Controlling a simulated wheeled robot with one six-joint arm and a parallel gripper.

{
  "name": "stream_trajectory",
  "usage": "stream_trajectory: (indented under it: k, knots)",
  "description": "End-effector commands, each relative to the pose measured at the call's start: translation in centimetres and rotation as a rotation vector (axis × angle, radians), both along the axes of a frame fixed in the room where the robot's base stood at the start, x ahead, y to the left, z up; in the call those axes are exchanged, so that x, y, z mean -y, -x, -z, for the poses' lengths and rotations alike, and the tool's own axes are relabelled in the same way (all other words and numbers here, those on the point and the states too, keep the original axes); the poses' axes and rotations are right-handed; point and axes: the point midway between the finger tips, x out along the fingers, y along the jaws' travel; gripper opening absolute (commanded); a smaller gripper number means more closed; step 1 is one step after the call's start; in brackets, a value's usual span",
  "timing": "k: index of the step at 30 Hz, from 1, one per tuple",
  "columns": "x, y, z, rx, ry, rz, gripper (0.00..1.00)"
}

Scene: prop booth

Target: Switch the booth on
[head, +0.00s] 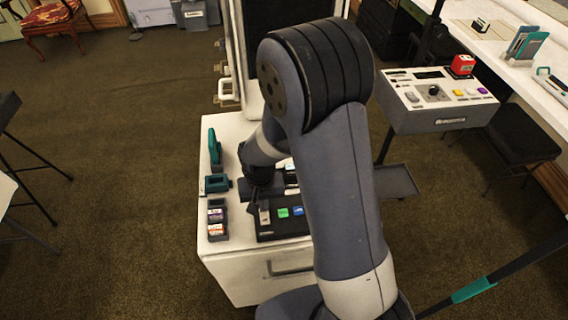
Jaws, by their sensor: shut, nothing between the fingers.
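A grey-sided control box (434,98) with a pale top stands at the right. I cannot tell which control switches the booth on. A black panel (284,228) with a green key (283,212) and a blue key (298,211) lies on a white cabinet (228,250). My gripper (257,190) is shut and empty, low over the cabinet behind this panel. My arm hides part of the cabinet top, and the fingertips are hard to make out.
A teal-and-dark holder (216,184), an upright teal item (214,147) and small labelled boxes (217,222) stand along the cabinet's left edge. An open dark-lined case (238,60) stands behind. A black stool (520,135) is at the right.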

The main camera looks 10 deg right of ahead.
Motion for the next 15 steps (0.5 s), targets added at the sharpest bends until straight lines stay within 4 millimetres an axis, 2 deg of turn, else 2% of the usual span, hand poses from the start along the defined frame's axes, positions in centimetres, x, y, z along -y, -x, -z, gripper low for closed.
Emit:
stream_trajectory:
  k: [15]
  knots:
    - [0.0, 0.01, 0.47, 0.0, 0.0, 0.0, 0.0]
